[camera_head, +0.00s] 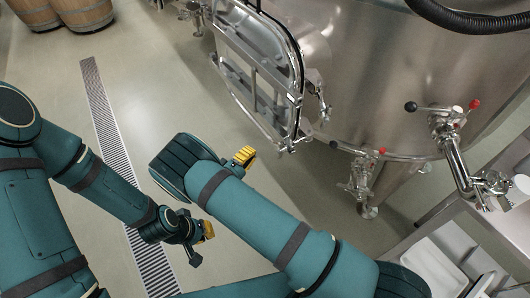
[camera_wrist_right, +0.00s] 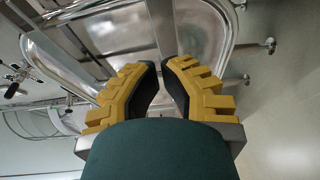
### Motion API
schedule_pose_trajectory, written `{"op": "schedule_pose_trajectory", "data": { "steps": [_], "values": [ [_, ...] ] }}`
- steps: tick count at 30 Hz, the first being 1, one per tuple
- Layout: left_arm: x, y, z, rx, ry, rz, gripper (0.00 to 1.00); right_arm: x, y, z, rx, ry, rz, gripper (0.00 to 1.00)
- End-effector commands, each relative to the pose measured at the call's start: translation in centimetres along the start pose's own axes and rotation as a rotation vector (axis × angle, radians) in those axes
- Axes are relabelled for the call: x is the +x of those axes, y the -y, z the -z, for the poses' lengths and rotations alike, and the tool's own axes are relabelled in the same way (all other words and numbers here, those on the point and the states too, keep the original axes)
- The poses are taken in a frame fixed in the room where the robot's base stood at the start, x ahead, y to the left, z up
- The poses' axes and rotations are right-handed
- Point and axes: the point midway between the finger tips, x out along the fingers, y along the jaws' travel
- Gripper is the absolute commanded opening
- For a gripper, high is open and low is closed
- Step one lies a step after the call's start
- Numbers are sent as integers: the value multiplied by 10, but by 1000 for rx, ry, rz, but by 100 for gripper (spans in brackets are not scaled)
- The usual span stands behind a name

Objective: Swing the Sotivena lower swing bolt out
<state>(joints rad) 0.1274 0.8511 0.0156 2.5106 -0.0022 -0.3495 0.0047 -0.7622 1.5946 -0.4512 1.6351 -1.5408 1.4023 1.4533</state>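The steel vat (camera_head: 370,75) has a rectangular hatch door (camera_head: 243,60) with a polished rim and crossing bars. Small metal fittings sit around the hatch, one at its lower right (camera_head: 322,112) and one at its bottom corner (camera_head: 286,147). I cannot tell which is the lower swing bolt. My right gripper (camera_head: 244,157) is below the hatch, apart from it. In the right wrist view its yellow fingers (camera_wrist_right: 161,68) are apart with nothing between them, and the hatch rim (camera_wrist_right: 222,50) is beyond. My left gripper (camera_head: 202,236) is low over the floor; its opening is unclear.
A valve pipe with red and black knobs (camera_head: 455,150) stands at the right, beside a steel table (camera_head: 440,262) with a white tray. A smaller valve (camera_head: 362,180) hangs under the vat. A floor drain (camera_head: 105,125) crosses the left. Wooden barrels (camera_head: 82,12) stand top left.

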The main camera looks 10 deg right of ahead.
Motion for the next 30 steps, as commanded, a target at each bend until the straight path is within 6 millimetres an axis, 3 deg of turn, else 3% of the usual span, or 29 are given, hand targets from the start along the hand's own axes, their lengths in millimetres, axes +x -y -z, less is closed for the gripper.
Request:
{"op": "schedule_pose_trajectory", "data": {
  "steps": [15,22,30],
  "values": [
    [7,3,1,0,-3,0,0,95,2,-4,-3,10,5,0],
    [5,2,1,0,-3,0,0,84,1,-31,-6,8,5,0],
    [5,2,1,0,-3,0,0,80,0,-41,-3,8,5,0]
  ]
}}
